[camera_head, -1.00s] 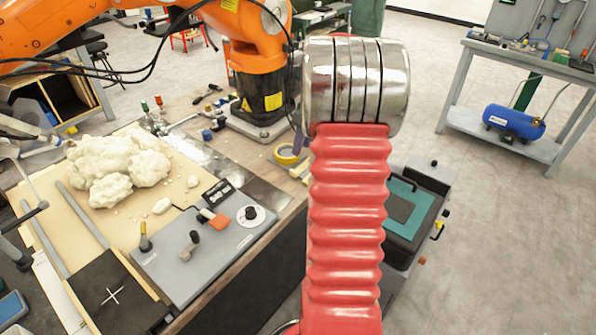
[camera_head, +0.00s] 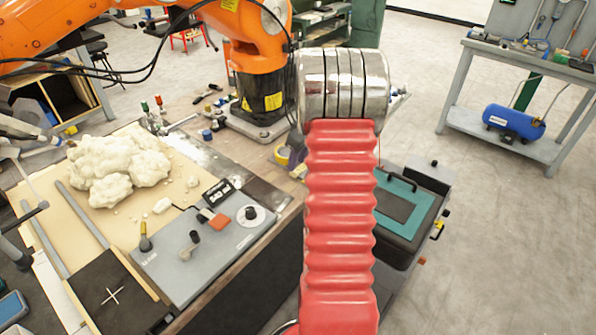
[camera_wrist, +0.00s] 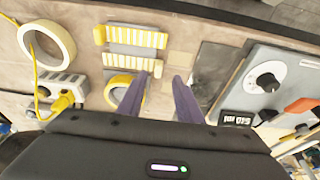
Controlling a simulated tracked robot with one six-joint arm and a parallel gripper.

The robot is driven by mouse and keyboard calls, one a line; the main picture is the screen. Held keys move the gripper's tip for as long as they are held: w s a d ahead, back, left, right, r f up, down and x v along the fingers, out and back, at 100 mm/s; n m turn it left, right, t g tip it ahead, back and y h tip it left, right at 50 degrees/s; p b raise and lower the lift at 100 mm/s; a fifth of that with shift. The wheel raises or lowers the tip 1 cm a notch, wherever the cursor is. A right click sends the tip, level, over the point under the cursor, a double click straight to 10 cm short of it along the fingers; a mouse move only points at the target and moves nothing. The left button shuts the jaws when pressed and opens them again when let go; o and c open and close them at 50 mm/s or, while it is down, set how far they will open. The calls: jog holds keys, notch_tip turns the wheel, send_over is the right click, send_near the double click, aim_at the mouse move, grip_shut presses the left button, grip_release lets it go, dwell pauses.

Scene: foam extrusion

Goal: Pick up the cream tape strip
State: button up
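I cannot tell how high the fingertips are above the bench. In the head view the strip cannot be made out, and my red-sleeved arm hides much of that bench edge.
A large tape roll (camera_wrist: 47,43) and a grey socket block with a yellow plug (camera_wrist: 62,92) are at the left. Another yellow roll (camera_wrist: 122,92) lies behind the left finger. A grey control panel (camera_wrist: 275,80) with a dial stands at right. An orange robot arm (camera_head: 262,50) rises behind the bench.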

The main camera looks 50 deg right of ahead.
jog(key=x, duration=0.5)
jog(key=shift+w+d, duration=0.1)
jog(key=shift+d, duration=0.05)
dwell(0.3)
grip_shut()
